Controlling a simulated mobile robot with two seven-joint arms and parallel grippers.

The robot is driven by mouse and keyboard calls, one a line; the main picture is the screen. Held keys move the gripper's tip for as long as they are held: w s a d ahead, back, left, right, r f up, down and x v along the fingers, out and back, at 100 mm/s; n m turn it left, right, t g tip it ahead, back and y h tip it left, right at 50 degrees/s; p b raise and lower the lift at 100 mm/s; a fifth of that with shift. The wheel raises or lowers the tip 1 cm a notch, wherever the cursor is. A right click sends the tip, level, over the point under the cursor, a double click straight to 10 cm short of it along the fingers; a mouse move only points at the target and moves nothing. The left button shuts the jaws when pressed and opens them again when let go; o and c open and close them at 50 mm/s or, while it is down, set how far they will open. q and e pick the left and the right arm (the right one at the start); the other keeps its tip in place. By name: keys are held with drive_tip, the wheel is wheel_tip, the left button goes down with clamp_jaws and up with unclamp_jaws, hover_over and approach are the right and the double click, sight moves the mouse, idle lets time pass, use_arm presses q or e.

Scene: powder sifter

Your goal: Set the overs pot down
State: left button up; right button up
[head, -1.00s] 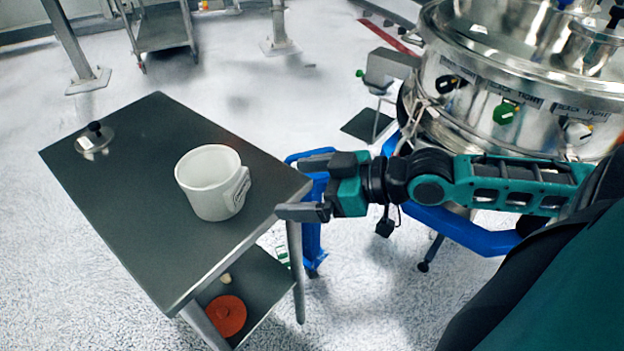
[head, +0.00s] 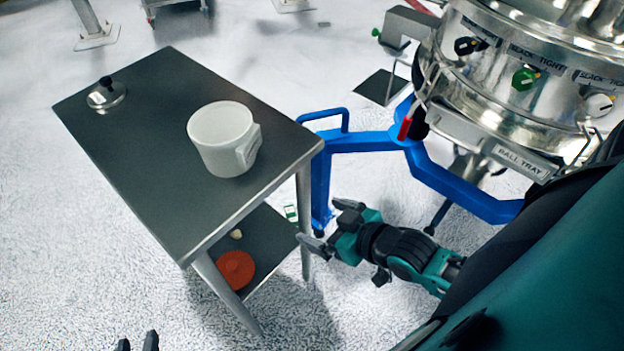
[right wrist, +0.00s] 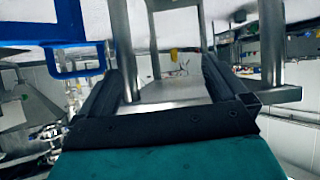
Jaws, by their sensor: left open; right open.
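The overs pot, a white pot (head: 218,150) with a label on its right side, stands upright on the grey table top (head: 150,170), towards its right edge. Nothing is touching the pot except the table. My right gripper (head: 328,222) is open and empty, below and to the right of the table's near right corner, apart from the pot. Its spread fingers also show in the right wrist view (right wrist: 178,85), with metal table parts beyond them. Only the fingertips of my left gripper (head: 138,342) show at the bottom edge, apart and empty.
A metal lid with a black knob (head: 104,95) lies at the table's far left. An orange disc (head: 236,268) lies on the lower shelf. The blue sifter frame (head: 450,182) and steel sifter (head: 500,90) stand to the right. The table's middle is clear.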

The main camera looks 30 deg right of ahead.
drive_tip(key=shift+m+g+h, duration=0.3)
drive_tip(key=shift+m+h, duration=0.1)
drive_tip(key=shift+h, duration=0.1)
drive_tip(key=a+f, duration=0.1)
drive_tip(key=s+a+f, duration=0.1)
drive_tip(key=a, duration=0.1)
drive_tip(key=a+f, duration=0.1)
drive_tip(key=shift+s+a+f, duration=0.2)
drive_tip(key=shift+s+f, duration=0.05)
